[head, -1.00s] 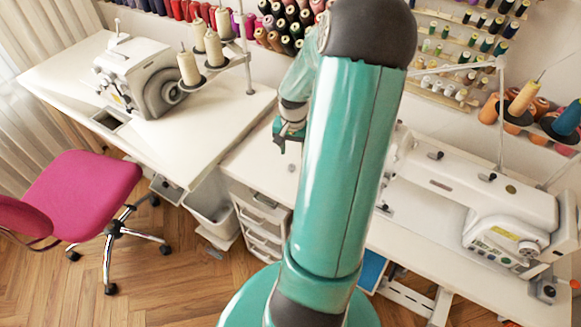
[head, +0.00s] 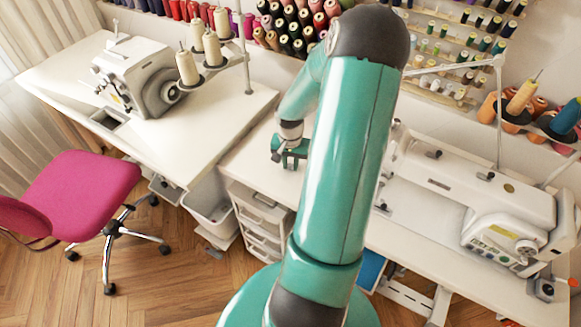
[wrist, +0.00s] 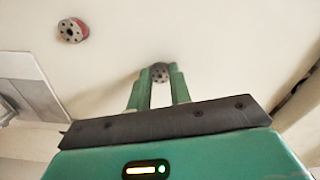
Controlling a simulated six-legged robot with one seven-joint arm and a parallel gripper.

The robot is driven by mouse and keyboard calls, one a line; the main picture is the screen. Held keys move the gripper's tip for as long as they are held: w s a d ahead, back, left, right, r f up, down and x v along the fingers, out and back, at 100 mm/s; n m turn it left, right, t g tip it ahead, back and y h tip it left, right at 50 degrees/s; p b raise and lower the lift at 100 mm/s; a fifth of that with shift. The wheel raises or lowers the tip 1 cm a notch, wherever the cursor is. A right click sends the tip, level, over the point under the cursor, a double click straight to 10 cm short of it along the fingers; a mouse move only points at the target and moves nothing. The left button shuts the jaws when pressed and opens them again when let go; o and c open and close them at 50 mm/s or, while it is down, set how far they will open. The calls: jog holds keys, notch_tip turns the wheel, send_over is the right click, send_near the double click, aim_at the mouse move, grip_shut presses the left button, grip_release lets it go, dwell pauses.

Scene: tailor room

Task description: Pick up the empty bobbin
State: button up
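The empty bobbin (wrist: 160,73) is a small grey metal disc with holes, on the white table in the wrist view. It shows between the tips of my gripper (wrist: 160,70). The two green fingers are apart, one on either side of it, with a narrow gap visible. I cannot tell exactly how far the tips are above the table. In the head view my gripper (head: 289,163) is low over the white table, left of my arm. The bobbin cannot be made out there.
A second bobbin with red thread (wrist: 73,30) lies at upper left in the wrist view. A metal plate (wrist: 27,85) is at the left. In the head view a white sewing machine (head: 470,190) stands to the right and a serger (head: 140,75) on the left table.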

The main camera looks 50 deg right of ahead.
grip_shut()
